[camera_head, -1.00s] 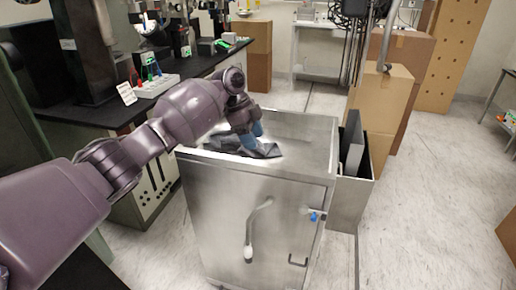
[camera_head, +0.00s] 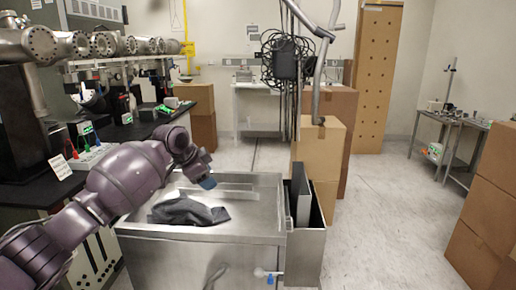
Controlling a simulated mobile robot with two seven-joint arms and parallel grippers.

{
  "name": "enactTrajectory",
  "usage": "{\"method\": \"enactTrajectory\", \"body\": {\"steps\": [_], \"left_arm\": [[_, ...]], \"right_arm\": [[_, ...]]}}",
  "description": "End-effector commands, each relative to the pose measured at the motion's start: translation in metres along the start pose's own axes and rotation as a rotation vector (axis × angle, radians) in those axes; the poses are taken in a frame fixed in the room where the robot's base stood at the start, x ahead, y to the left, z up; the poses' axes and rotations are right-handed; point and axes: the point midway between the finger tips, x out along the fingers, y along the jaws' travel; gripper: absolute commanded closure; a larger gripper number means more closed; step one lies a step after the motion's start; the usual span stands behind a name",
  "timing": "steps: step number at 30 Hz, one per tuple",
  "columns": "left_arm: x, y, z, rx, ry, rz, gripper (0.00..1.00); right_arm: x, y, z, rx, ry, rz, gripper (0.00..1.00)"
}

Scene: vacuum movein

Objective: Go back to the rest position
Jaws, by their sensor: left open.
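My left arm comes in from the left, over the near edge of a steel cabinet (camera_head: 250,222). The fingers are small in this view. My right gripper is not in view.
A black lab bench (camera_head: 130,135) with equipment runs along the left. A metal bin (camera_head: 308,240) adjoins the cabinet's right side. Cardboard boxes (camera_head: 318,145) stand behind it, and more boxes (camera_head: 490,225) at right. The floor (camera_head: 385,220) between them is clear.

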Motion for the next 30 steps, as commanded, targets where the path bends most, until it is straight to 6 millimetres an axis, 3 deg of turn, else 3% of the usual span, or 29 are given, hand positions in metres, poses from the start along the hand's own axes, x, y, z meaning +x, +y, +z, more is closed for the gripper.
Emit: {"method": "enactTrajectory", "body": {"steps": [3,6,13,20,30], "left_arm": [[-0.003,-0.003,-0.022,-0.037,0.081,-0.131,0.45],[0.002,0.003,-0.030,-0.080,0.158,-0.224,0.45],[0.016,0.033,-0.023,-0.185,0.335,-0.371,0.45],[0.028,0.082,0.011,-0.300,0.493,-0.467,0.45],[0.030,0.163,0.085,-0.455,0.615,-0.563,0.45]], "right_arm": [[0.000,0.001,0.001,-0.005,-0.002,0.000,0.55],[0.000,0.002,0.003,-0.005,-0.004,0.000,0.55],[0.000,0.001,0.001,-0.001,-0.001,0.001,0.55],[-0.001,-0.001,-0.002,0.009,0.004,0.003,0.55],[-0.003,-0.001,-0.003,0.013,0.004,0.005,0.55]]}}
